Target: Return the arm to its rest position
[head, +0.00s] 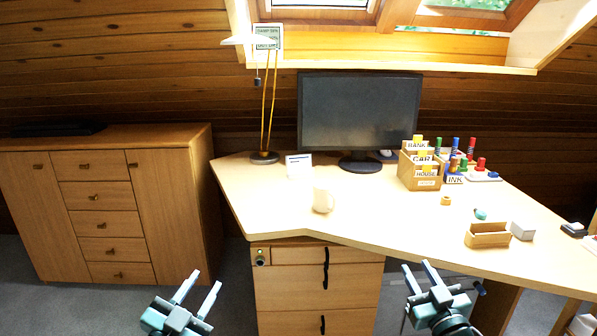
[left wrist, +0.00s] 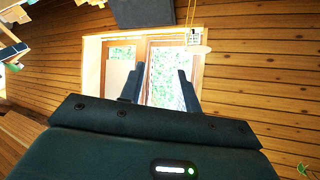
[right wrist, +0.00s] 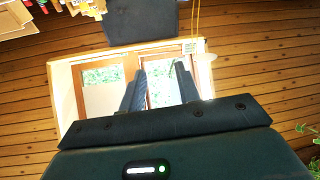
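My left gripper (head: 199,294) is in front of the desk at the lower left of the head view, with its two fingers apart and nothing between them. My right gripper (head: 419,276) is in front of the desk at the lower right, also with its fingers apart and empty. The left wrist view shows the left fingers (left wrist: 160,88) spread against the window behind. The right wrist view shows the right fingers (right wrist: 160,85) spread in the same way. Neither gripper touches anything.
A wooden cabinet (head: 105,210) stands left. Its drawers look shut.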

